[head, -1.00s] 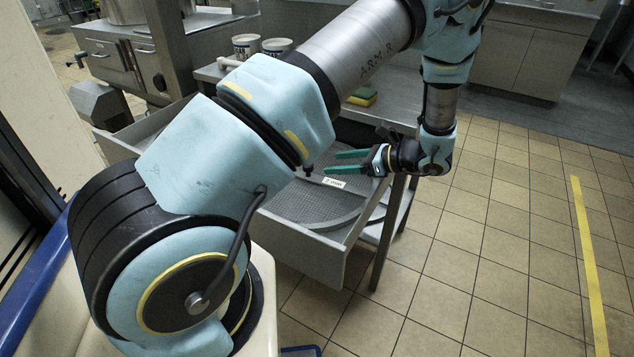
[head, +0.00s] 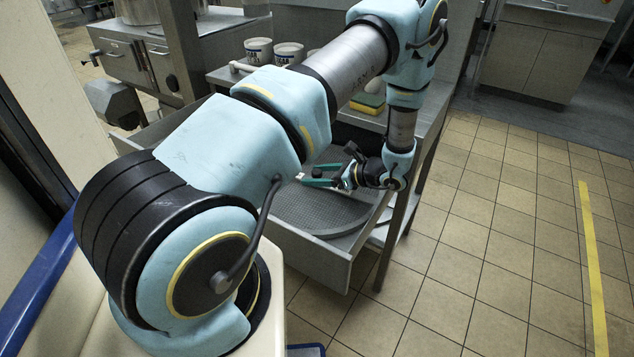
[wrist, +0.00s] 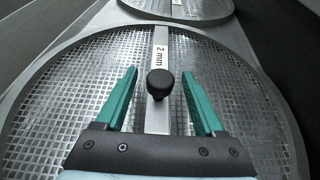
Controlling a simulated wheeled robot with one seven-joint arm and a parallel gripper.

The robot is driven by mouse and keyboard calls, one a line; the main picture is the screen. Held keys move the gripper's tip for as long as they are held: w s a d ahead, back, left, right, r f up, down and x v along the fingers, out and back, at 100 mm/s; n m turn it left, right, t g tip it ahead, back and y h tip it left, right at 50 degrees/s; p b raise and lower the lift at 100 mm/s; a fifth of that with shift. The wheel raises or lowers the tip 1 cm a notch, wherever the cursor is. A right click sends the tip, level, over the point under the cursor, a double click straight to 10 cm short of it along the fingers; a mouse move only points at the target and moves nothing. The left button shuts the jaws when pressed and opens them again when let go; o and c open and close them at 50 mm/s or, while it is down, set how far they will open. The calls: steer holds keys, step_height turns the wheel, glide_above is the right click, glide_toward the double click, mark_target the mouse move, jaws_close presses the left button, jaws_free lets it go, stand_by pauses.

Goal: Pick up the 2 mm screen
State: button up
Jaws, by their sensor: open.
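The 2 mm screen (wrist: 62,98) is a round wire mesh disc with a grey rim. It fills most of the wrist view. A flat metal bar with a "2 mm" label (wrist: 161,52) crosses it and carries a black knob (wrist: 160,84). My gripper (wrist: 163,72) is open, with one green finger on each side of the knob and a gap to both. Whether the fingers are level with the knob is hard to tell. In the head view my gripper (head: 319,176) is over the open drawer (head: 312,258), where the screen's mesh (head: 322,213) shows partly behind my arm.
A second round screen (wrist: 180,8) lies just beyond the first in the wrist view. The drawer walls stand close around. White tubs (head: 259,50) and a yellow-green sponge (head: 368,103) are on the counter. Tiled floor at right is clear.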

jaws_close()
stand_by(0.4)
steer(key=shift+r, duration=0.1)
stand_by(0.8)
